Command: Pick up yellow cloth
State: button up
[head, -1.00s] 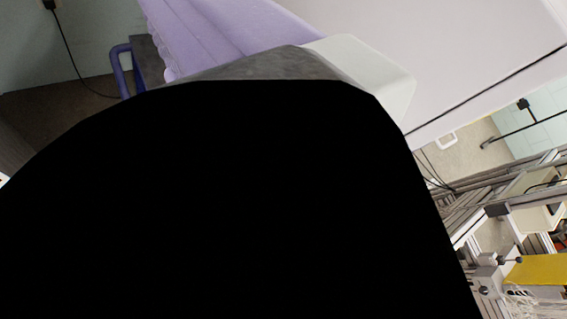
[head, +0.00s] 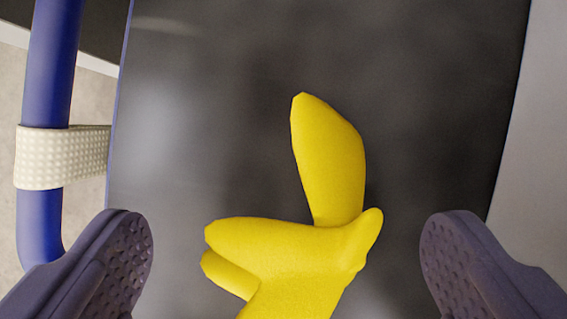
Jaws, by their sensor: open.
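The yellow cloth (head: 300,265) lies crumpled on a dark, smooth surface (head: 420,80). One lobe points up in the picture, others point left, and its lower end runs out of the bottom of the view. My gripper (head: 287,250) is open, with one purple, dimpled fingertip on each side of the cloth. Both fingers are apart from the cloth, with dark surface showing between. I cannot tell how far above the surface the fingertips are.
A blue tube (head: 48,70) runs along the left, with a cream textured strap (head: 62,157) wrapped around it. The dark surface ends at a blue edge on the left and a pale grey panel (head: 545,140) on the right.

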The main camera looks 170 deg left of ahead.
aim_at(288, 260)
jog(key=b+x, duration=0.1)
jog(key=x, duration=0.2)
jog(key=shift+w+f, duration=0.1)
jog(key=shift+w, duration=0.05)
jog(key=shift+c, duration=0.7)
jog(key=c, duration=0.9)
notch_tip(288, 260, up, 10)
jog(key=p, duration=0.6)
jog(key=shift+p, duration=0.4)
